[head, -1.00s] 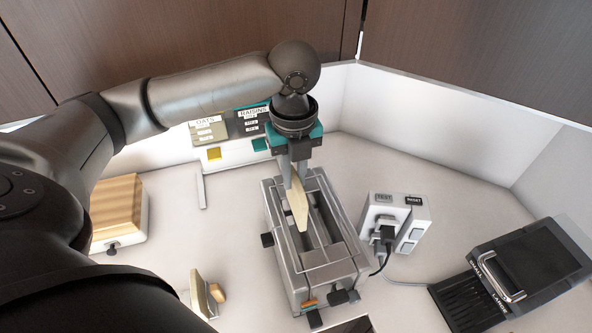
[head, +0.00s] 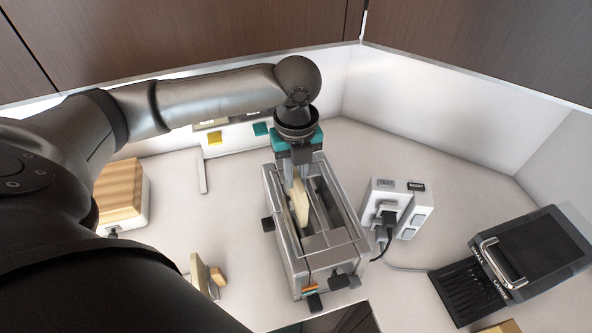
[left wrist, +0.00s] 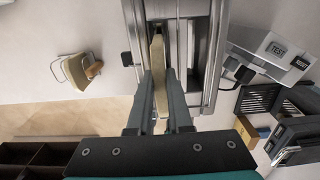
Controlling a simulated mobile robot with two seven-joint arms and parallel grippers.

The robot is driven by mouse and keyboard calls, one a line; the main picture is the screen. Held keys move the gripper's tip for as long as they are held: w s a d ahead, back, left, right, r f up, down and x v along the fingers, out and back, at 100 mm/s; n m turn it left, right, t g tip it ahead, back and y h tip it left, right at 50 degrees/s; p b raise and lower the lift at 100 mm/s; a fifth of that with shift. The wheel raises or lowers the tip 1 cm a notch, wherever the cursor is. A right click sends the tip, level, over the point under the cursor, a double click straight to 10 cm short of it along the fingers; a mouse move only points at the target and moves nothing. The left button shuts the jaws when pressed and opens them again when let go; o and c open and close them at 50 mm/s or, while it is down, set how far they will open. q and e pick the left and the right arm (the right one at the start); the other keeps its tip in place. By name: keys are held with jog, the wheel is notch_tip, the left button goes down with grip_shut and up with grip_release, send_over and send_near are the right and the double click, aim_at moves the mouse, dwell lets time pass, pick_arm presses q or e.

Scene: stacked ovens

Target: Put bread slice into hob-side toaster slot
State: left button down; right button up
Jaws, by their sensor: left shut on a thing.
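A grey metal toaster (head: 345,238) with long parallel slots stands on the counter in the corner. My left gripper (head: 297,178) points down over it and is shut on a pale bread slice (head: 300,207), held upright on edge. The slice's lower part is at the left slot in the head view and seems to be inside it. In the left wrist view the slice (left wrist: 158,85) lies between the fingers (left wrist: 158,98), lined up with the left slot. The right slot beside it looks empty. How deep the slice sits is hidden. My right gripper is out of view.
A white socket box (head: 400,207) with a plug and cable stands close to the toaster's right. A black appliance (head: 528,255) is farther right. A wooden-topped box (head: 120,190) and a small rack with a tan slice (head: 203,275) are left. Cabinets hang above.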

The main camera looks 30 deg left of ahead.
pick_arm(q)
jog(key=c, duration=0.8)
grip_release()
jog(key=shift+o, duration=0.2)
notch_tip(320, 180, up, 15)
jog(key=shift+r, duration=0.15)
jog(key=shift+s+d, duration=0.1)
